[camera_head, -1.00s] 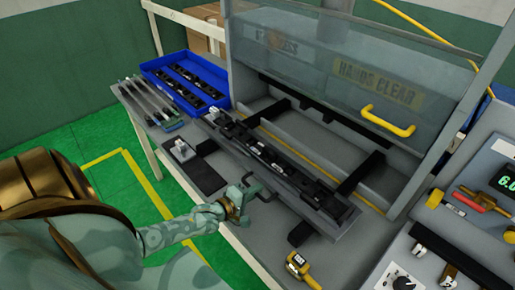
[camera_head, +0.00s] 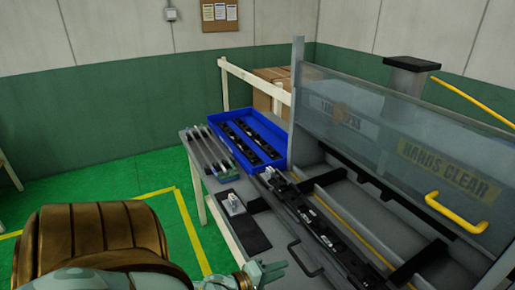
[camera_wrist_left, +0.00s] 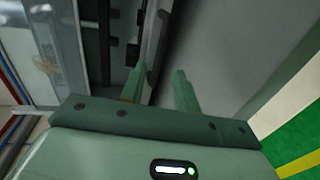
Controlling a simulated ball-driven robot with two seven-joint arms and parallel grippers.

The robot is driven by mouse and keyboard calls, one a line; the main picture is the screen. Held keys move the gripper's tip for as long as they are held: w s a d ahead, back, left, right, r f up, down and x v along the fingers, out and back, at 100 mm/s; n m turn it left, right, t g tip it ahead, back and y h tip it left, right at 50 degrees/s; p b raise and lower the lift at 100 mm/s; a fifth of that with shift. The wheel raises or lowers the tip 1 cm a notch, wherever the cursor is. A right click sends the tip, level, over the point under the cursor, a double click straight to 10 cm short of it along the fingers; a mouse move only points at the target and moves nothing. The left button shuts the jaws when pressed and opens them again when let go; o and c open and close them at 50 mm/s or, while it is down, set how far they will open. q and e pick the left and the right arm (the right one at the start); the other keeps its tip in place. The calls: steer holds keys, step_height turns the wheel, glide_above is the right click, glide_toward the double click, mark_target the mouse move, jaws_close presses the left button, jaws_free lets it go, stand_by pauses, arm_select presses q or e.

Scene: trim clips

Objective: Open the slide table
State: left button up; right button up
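The slide table (camera_head: 293,222) is a long grey tray carrying black trim parts (camera_head: 322,231). It stands out in front of the press frame, with dark rails (camera_head: 322,179) exposed behind it. Its black bar handle (camera_head: 306,262) is on the near side. My left gripper (camera_head: 277,270) is just left of the handle, low in the head view, and appears apart from it. In the left wrist view its two green fingers (camera_wrist_left: 162,85) are spread with nothing between them; grey surface lies beyond. My right gripper is not in view.
A blue bin (camera_head: 276,143) with black parts stands at the bench's far left, beside several rods (camera_head: 208,152). A dark plate (camera_head: 247,233) with a small light fixture (camera_head: 233,203) lies nearer. A clear guard with a yellow handle (camera_head: 456,212) is over the press.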

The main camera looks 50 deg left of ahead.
arm_select(q)
steer(key=v, duration=0.8)
